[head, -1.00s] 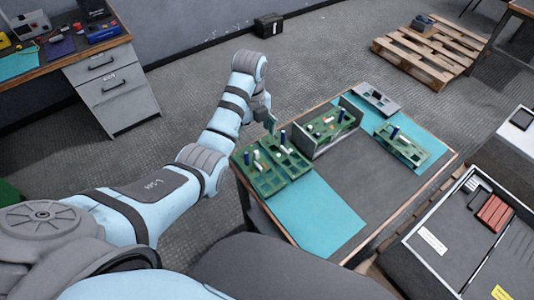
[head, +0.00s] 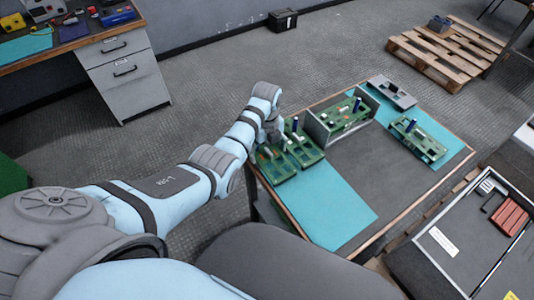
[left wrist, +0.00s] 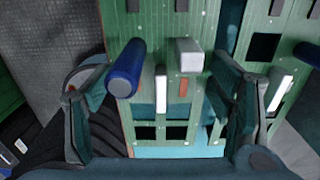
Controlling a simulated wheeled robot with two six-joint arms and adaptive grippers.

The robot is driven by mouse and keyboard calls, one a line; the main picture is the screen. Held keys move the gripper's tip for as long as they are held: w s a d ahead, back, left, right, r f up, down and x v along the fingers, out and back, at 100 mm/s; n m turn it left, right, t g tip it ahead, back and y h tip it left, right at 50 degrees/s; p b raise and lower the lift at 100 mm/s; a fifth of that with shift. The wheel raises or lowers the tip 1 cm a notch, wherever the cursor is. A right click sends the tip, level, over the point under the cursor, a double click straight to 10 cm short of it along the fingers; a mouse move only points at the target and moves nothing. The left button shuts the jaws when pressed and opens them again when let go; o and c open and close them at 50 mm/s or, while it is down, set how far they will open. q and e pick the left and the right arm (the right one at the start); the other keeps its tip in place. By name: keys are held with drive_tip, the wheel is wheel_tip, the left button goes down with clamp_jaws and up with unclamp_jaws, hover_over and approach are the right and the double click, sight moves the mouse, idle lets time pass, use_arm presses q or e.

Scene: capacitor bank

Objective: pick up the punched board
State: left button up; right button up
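Two green boards with dark rectangular openings lie side by side at the near left of the table, a left one (head: 274,168) and a right one (head: 306,152). They carry small upright blue and white parts. My left gripper (head: 272,138) is just above their far left part and hides some of them. In the left wrist view the gripper (left wrist: 155,110) is open, with its fingers on either side of a green board strip (left wrist: 160,112) bearing a blue cylinder (left wrist: 125,70) and white parts. I cannot tell whether the fingers touch it. My right gripper is out of view.
A grey stand (head: 318,132) holds another green board (head: 345,118). One more green board (head: 418,140) lies on the turquoise mat at right. A grey device (head: 391,92) sits at the back. The dark table middle (head: 372,168) is clear. A tray (head: 450,236) stands at right.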

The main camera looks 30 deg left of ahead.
sight(267, 149)
use_arm(q)
drive_tip(key=c, duration=0.6)
drive_tip(key=shift+c, duration=0.2)
wheel_tip(267, 149, up, 20)
drive_tip(key=p, duration=0.9)
drive_tip(key=shift+p, duration=0.35)
